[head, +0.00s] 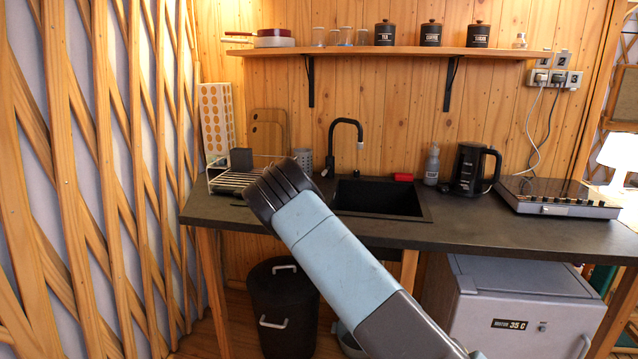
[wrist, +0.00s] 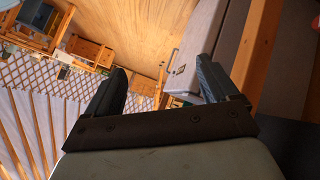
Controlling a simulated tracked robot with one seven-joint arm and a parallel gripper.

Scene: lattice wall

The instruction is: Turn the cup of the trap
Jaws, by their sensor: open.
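The trap and its cup are not visible in either view; they cannot be made out below the sink (head: 377,197), where my arm crosses the picture. In the wrist view my gripper (wrist: 163,80) is open, with two dark fingers apart and nothing between them. In the head view my arm rises in front of the counter, and I cannot make out the fingers there. How far my gripper is from the trap cannot be told.
The dark counter (head: 465,222) stands on wooden legs. Below it are a black bin (head: 283,310) and a grey fridge (head: 525,305), which also shows in the wrist view (wrist: 190,55). A lattice wall (head: 105,190) stands at left. A faucet (head: 345,125) rises behind the sink.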

